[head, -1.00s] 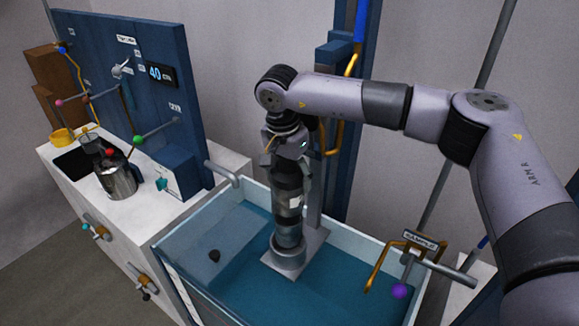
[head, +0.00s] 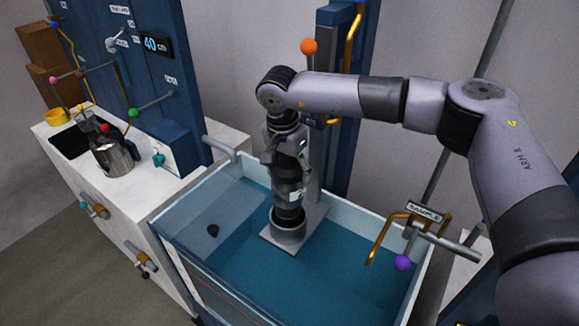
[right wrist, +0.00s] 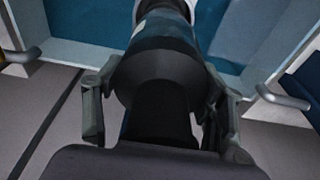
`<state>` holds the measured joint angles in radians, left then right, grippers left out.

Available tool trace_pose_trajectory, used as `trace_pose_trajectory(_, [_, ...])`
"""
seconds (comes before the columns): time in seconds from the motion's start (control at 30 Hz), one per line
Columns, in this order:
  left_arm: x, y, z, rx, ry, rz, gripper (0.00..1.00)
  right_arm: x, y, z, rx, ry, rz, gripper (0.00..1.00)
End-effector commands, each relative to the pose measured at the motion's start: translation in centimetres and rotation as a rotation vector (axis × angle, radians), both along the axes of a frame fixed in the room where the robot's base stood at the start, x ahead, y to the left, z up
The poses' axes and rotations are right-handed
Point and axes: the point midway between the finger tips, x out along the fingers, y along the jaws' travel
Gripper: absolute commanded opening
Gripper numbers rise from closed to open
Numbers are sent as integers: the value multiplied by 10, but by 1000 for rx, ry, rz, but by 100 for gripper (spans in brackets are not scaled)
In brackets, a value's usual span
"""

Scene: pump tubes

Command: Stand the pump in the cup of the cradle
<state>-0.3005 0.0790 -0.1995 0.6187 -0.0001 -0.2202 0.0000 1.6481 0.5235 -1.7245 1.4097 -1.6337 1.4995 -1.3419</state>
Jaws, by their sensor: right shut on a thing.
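The pump (head: 289,187) is a dark upright cylinder with a pale label, in the middle of the head view. My right gripper (head: 287,147) is shut on its upper part from above. The pump's lower end is at the mouth of the grey cup (head: 288,234) of the cradle (head: 312,228); how deep it sits inside, I cannot tell. The cradle's square plate lies in the tank. In the right wrist view the pump (right wrist: 165,65) runs away between the two fingers of my right gripper (right wrist: 160,105). My left gripper is not in view.
Glass tank walls (head: 372,224) with blue water surround the cradle. A sample outlet with a purple ball (head: 403,263) is at the right rim. An orange ball (head: 309,46) sits above by the blue column. A counter with a metal pot (head: 114,157) stands left.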

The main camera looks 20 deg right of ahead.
Motion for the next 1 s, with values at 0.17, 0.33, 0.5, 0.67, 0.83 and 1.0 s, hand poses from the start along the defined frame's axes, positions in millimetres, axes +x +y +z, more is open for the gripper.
trace_pose_trajectory(0.17, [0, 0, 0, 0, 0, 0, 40, 0, 0, 0, -1, 2, 1, 66])
trace_pose_trajectory(0.33, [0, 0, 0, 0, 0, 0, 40, 0, 0, 0, -1, 2, 1, 78])
trace_pose_trajectory(0.5, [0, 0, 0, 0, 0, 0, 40, 0, 0, 0, -1, 2, 1, 84])
trace_pose_trajectory(0.67, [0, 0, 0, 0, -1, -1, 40, 0, 0, 0, -1, 2, 1, 84])
trace_pose_trajectory(0.83, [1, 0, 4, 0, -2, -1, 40, -1, 1, 7, 0, 2, 1, 84])
trace_pose_trajectory(1.0, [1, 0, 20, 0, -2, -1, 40, -3, 4, 37, 1, 0, 1, 84])
